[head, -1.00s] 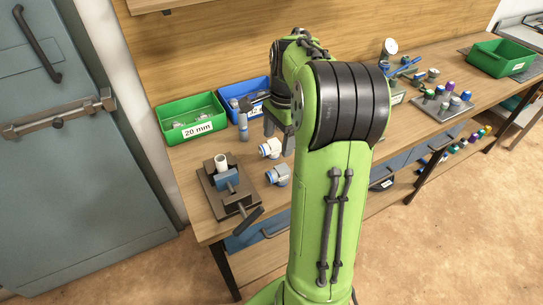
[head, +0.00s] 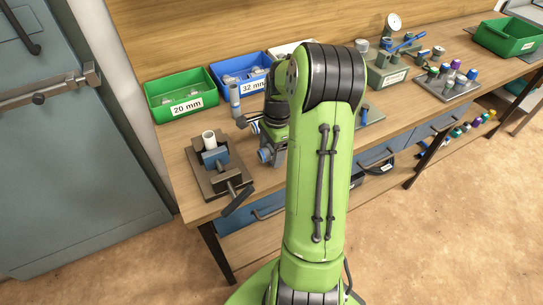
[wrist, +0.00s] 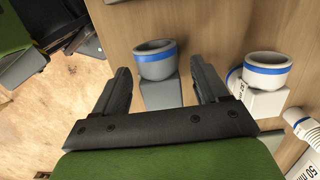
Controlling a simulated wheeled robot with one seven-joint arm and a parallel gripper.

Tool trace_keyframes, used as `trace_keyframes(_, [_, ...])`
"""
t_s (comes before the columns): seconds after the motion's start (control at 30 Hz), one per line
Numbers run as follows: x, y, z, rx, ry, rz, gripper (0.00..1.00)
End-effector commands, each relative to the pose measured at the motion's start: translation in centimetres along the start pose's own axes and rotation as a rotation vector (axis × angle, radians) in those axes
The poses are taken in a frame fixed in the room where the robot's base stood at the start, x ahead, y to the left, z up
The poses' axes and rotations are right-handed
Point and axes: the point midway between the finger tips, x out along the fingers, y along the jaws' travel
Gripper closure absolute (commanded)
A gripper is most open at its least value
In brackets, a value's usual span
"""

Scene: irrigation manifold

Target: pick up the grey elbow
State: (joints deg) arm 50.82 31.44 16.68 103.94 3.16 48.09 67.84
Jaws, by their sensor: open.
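The grey elbow (wrist: 160,92), with a blue band around its round socket, sits on the wooden bench between the fingers of my gripper (wrist: 162,72) in the wrist view. The fingers are open, one on each side of it, with a gap visible at least on the left. In the head view only a small bluish-grey part of the elbow (head: 265,155) shows, below my wrist; my arm hides the rest. A paler elbow (wrist: 265,78) with a blue band stands to the right of my right finger in the wrist view.
A vise (head: 218,178) holding an upright white pipe (head: 209,140) stands left of my gripper. Behind are a green 20 mm bin (head: 172,88), a blue 32 mm bin (head: 228,67) and an upright grey pipe (head: 234,97). A white 50 mm piece (wrist: 303,170) lies at the wrist view's right.

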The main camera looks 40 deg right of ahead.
Motion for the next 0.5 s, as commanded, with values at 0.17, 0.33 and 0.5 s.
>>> trace_keyframes(0.17, [0.91, -0.05, 0.03, -0.001, 0.0, -0.002, 0.27])
trace_keyframes(0.33, [0.82, -0.05, 0.04, -0.001, 0.0, -0.001, 0.36])
trace_keyframes(0.5, [0.8, -0.04, 0.04, -0.001, 0.0, -0.001, 0.62])
